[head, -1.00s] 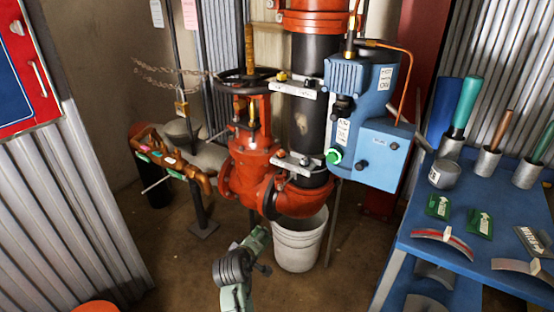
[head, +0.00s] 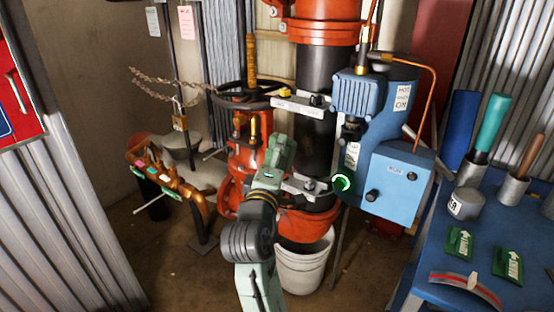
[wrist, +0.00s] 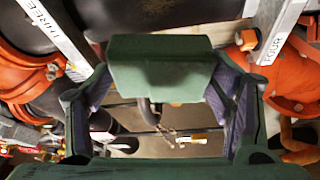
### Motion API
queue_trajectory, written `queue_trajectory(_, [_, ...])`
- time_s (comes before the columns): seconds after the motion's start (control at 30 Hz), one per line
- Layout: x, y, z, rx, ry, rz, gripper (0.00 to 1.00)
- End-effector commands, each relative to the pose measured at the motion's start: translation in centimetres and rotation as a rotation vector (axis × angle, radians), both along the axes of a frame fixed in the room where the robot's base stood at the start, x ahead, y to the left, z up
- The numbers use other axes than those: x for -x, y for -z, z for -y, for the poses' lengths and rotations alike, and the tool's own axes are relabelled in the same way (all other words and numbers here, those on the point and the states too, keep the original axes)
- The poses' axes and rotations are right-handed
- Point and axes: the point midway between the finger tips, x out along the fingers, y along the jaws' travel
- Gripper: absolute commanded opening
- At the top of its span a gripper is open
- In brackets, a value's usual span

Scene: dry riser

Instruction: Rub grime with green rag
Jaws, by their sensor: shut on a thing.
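My gripper (head: 280,150) is raised in front of the black riser pipe (head: 318,125), between the red valve and the blue box in the head view. In the wrist view, its two fingers are shut on a folded green pad, which looks like the green rag (wrist: 162,75). The rag spans the gap between the fingertips. I cannot tell whether it touches the pipe. I cannot clearly make out the grime on the pipe now; my arm and gripper cover part of that area.
Metal clamp bars (head: 302,107) marked THREE and FOUR in the wrist view flank the gripper closely. A blue pump box (head: 400,180) is right of the pipe. A red valve (head: 240,170) stands left, a white bucket (head: 303,268) below, a blue bench (head: 440,270) at right.

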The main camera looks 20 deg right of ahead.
Motion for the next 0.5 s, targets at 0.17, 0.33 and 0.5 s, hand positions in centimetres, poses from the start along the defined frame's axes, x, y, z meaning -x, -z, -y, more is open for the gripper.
queue_trajectory(0.17, [-1.1,0.0,1.6,0.0,0.003,0.001,0.43])
queue_trajectory(0.33, [-2.2,0.0,2.9,0.0,0.002,0.0,0.43])
queue_trajectory(0.5, [-2.9,0.0,3.8,-0.001,0.002,0.0,0.43])
